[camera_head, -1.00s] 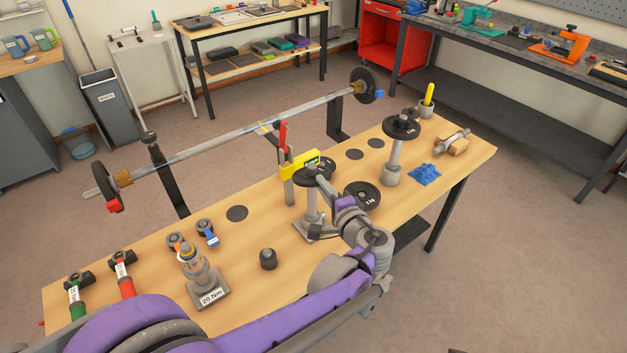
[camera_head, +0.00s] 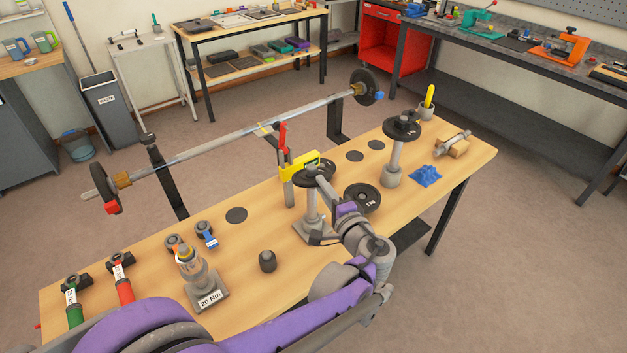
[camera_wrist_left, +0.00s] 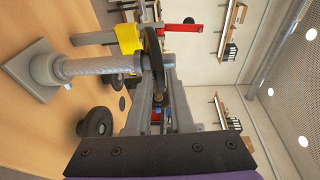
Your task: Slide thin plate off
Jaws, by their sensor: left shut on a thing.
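A thin black plate (camera_head: 311,171) sits level at the top of a grey post stand (camera_head: 312,212) in the middle of the bench. In the left wrist view the plate (camera_wrist_left: 153,55) shows edge-on between my fingers, with the post (camera_wrist_left: 95,66) running to it from the left. My left gripper (camera_head: 323,183) is shut on the plate's near rim. Whether the plate is clear of the post top cannot be told. My right gripper is not in view.
A yellow-and-red upright gauge (camera_head: 300,165) stands close behind the plate. Another black plate (camera_head: 362,198) lies on the bench to the right. A second post (camera_head: 394,165) carries black plates (camera_head: 402,128). A long barbell (camera_head: 240,130) spans behind.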

